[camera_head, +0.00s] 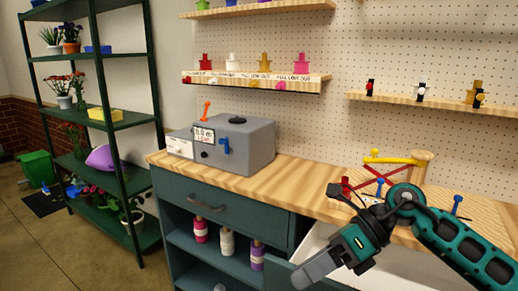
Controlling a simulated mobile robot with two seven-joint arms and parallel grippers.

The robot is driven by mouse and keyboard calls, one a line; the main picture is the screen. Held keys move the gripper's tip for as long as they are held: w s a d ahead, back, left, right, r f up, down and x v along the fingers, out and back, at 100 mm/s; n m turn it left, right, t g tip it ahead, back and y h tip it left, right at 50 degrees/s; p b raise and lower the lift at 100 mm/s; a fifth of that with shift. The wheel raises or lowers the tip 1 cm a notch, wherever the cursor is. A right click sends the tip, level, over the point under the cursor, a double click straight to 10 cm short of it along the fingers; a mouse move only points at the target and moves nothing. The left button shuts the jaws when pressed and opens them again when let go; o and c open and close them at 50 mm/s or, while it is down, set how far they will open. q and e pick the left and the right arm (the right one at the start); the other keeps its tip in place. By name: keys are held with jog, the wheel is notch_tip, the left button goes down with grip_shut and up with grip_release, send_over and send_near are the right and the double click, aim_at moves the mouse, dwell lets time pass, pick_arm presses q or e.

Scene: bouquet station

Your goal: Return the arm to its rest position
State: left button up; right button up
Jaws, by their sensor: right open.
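My right arm reaches in from the right edge, teal and black. Its gripper (306,274) hangs at the lower middle, in front of the wooden counter (310,188) and over a pulled-out drawer (318,236) with a pale inside. The gripper is open, seen from the side, and I see nothing held in it. My left gripper is not in view.
A grey machine (236,143) with a display stands on the counter's left. A wooden stand (421,165) with yellow and red parts is behind my right arm. Pegboard shelves (256,80) hang above. A dark plant rack (108,125) stands at left, with open floor before it.

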jog(key=s+a+r+m+t+y, duration=0.1)
jog(key=a+r+m+t+y, duration=0.1)
jog(key=a+m+t+y, duration=0.65)
jog(key=w+d+f+m+t+h, duration=0.1)
jog(key=d+f+m+t+h, duration=0.45)
jog(key=m, duration=0.65)
jog(key=w+d+f+m+t+h, duration=0.1)
jog(key=d+f+m+t+h, duration=0.4)
jog(key=m, duration=0.8)
jog(key=s+d+f+m+g+h, duration=0.3)
jog(key=s+f+m, duration=0.2)
jog(key=s+f, duration=0.2)
jog(key=s+d+f+m+g+h, duration=0.2)
jog(key=s+d+f+m+h, duration=0.2)
jog(key=f, duration=0.8)
jog(key=s+m, duration=0.2)
jog(key=s, duration=0.1)
jog(key=shift+d+g, duration=0.2)
jog(key=shift+g, duration=0.2)
jog(key=shift+m, duration=0.25)
